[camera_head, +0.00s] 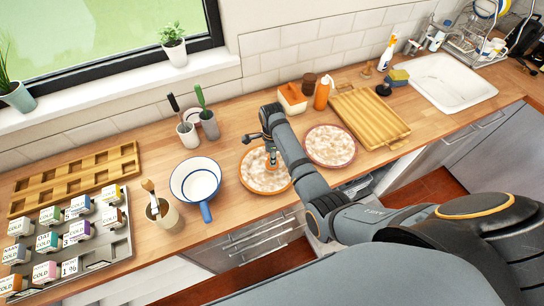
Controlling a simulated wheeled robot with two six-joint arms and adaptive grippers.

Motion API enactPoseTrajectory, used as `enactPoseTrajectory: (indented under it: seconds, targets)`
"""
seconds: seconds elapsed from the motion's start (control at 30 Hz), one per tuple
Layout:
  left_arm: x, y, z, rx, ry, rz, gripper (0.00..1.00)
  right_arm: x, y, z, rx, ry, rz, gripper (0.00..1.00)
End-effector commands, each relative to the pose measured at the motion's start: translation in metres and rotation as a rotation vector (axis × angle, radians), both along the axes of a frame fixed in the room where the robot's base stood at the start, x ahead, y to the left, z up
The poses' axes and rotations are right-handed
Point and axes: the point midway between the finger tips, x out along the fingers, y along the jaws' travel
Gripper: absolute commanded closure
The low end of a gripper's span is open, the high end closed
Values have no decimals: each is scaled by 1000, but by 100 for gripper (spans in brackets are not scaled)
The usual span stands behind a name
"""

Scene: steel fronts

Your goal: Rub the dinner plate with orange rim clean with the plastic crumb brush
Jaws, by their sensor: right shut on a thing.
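The dinner plate with orange rim (259,181) lies on the wooden counter near its front edge. Its face is covered with pale, mottled patches. My right arm crosses the plate's right side from the lower right. My right gripper (271,148) points down over the plate, shut on the plastic crumb brush (272,159). Only a small part of the brush shows below the fingers. It is over the upper middle of the plate; I cannot tell whether it touches. My left gripper is not in view.
A second mottled plate with a dark red rim (331,160) lies right of my forearm. A white pan with blue handle (195,181) stands close left. Behind are cups (209,126), an orange bottle (322,93) and a wooden tray (368,115). A sink (450,82) is at right.

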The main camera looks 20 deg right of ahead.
Motion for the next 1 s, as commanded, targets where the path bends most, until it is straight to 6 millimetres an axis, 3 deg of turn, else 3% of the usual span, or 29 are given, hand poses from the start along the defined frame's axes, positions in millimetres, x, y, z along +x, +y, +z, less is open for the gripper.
enactPoseTrajectory:
  seconds: [0.47, 0.77, 1.0]
  targets:
    - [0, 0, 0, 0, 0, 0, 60, -5, 36, 1, 2, 0, 1, 100]
    - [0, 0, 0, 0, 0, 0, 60, -4, 36, 2, 1, 0, 0, 100]
    - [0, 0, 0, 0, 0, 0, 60, -4, 36, 26, 1, -3, 0, 100]
